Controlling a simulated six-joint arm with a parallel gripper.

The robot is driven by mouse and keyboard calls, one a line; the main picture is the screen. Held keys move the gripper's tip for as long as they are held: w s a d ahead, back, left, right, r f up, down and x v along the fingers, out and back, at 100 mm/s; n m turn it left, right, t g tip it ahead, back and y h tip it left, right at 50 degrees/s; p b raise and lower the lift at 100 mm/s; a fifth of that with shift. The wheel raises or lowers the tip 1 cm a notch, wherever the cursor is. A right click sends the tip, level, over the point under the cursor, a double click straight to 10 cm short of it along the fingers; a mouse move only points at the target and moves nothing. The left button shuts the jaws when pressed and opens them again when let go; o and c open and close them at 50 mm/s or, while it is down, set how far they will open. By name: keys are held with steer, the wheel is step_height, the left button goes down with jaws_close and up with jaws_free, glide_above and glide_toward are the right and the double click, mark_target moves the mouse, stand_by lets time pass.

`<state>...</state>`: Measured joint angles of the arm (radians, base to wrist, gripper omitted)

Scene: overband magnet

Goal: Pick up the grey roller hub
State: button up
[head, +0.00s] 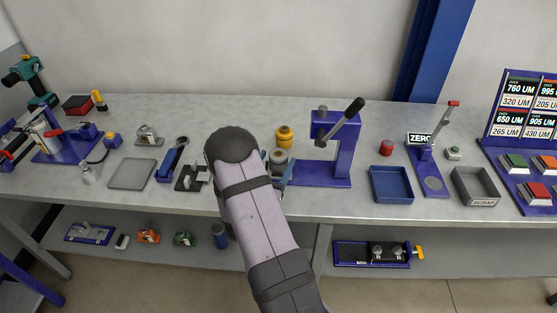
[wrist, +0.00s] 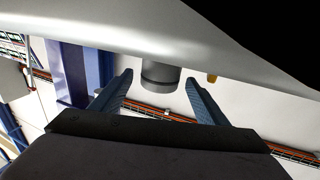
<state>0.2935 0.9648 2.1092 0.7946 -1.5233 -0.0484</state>
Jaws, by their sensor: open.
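The grey roller hub (head: 278,156) stands on the bench just beyond the end of my arm, partly hidden by it in the head view. In the wrist view it is a short grey cylinder (wrist: 160,77) that appears upside down against the bench surface. My gripper (wrist: 159,84) is open, with one blue finger on each side of the hub in that view. I see gaps between the hub and both fingers. How far the fingertips reach along its depth is hard to tell. In the head view my arm hides most of the gripper.
A yellow pot (head: 284,136) stands just behind the hub. A blue press (head: 342,160) with a black lever is close on the right. A black block (head: 190,179) and a blue tool (head: 172,160) lie to the left. A blue tray (head: 391,185) is farther right.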

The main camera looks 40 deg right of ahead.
steer(key=shift+r, duration=0.1)
steer(key=c, duration=1.6)
steer(key=shift+c, duration=0.2)
steer(key=shift+r, duration=0.15)
steer(key=shift+r+b, duration=0.4)
steer(key=shift+r, duration=4.45)
